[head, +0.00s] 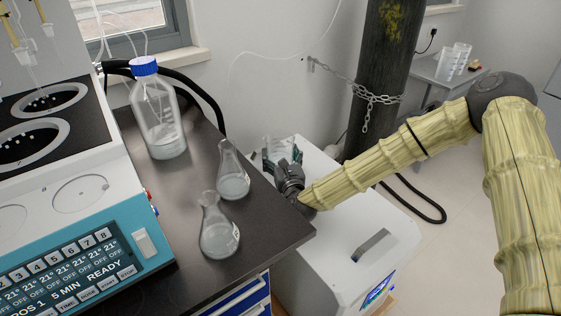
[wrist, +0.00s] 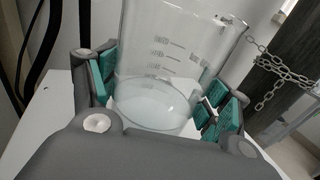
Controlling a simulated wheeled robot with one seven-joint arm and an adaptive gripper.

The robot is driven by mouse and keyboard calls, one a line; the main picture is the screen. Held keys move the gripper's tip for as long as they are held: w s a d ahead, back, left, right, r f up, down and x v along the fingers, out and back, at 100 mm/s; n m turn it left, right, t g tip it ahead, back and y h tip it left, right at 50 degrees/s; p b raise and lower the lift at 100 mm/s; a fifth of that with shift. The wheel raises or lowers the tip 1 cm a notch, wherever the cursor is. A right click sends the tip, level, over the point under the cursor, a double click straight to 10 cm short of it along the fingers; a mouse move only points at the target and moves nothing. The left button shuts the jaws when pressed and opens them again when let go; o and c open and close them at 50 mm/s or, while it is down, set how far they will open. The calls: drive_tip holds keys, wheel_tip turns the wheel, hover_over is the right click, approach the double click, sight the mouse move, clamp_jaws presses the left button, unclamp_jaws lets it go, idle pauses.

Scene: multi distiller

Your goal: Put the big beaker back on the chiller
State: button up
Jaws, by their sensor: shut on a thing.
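The big beaker (wrist: 160,65) is clear glass with printed graduation marks and some whitish contents at its bottom. In the wrist view it stands between the teal finger pads of my gripper (wrist: 160,95), which is shut on it. In the head view my gripper (head: 284,165) is over the far end of the white chiller (head: 335,235), and the beaker (head: 279,146) shows partly behind the fingers. The beaker looks close to upright. I cannot tell whether its base touches the chiller's top.
Left of the chiller is a dark bench (head: 270,225) with two flasks (head: 233,170) (head: 219,232) near its edge, a blue-capped bottle (head: 158,115) and the distiller (head: 80,230). A dark cylinder (head: 385,60) with a chain (head: 375,97) stands behind. The near part of the chiller's top is clear.

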drive_tip(key=shift+f, duration=0.9)
drive_tip(key=shift+f, duration=0.15)
drive_tip(key=o, duration=1.4)
drive_tip(key=shift+s, duration=0.1)
drive_tip(key=p+v, duration=0.1)
drive_tip(key=v, duration=1.1)
